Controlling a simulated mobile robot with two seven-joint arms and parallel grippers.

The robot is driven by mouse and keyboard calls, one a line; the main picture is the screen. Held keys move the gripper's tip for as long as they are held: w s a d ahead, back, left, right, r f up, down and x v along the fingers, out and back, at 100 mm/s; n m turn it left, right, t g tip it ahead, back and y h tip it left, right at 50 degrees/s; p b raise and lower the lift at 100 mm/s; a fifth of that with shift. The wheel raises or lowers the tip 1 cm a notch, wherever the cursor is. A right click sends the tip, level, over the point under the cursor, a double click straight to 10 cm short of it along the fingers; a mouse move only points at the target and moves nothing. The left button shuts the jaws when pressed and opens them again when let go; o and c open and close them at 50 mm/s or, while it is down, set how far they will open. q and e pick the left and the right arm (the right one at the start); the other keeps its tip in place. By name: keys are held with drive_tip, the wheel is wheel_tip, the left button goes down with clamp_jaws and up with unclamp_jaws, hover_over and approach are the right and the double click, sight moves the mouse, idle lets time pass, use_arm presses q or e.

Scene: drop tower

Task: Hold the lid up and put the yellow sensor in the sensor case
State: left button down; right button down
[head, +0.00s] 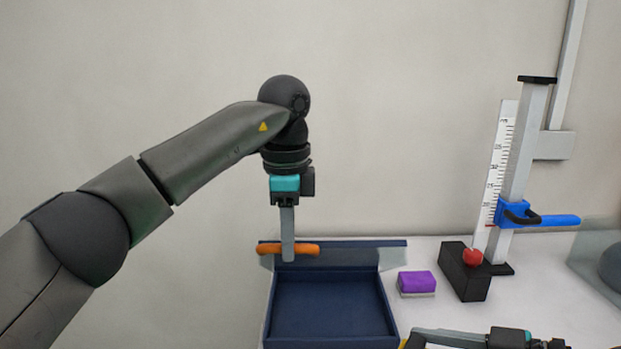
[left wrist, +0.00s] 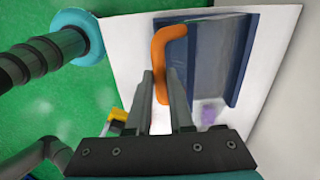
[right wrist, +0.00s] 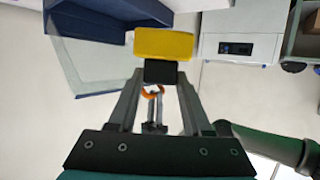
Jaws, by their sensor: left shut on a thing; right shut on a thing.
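The sensor case (head: 331,341) is a dark blue open box on the table. Its lid (head: 345,257), blue-edged with a grey panel, is raised at the case's back. My left gripper (head: 288,252) is shut on the lid's orange handle (head: 305,249), which also shows in the left wrist view (left wrist: 160,55). My right gripper (right wrist: 160,78) is shut on the black part of the yellow sensor (right wrist: 163,43). In the head view only a sliver of yellow shows at the bottom edge, right of the case's front corner. In the left wrist view the sensor (left wrist: 118,114) is partly hidden.
A purple and white block (head: 417,282) lies right of the case. Farther right stand a black block (head: 463,275) with a red ball (head: 473,257), a ruler (head: 498,165) and a post with a blue clamp (head: 540,219).

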use_arm(q)
drive_tip(key=shift+w+a, duration=0.15)
drive_tip(key=shift+w, duration=0.15)
drive_tip(key=shift+w+r, duration=1.55)
drive_tip(key=shift+w, duration=0.15)
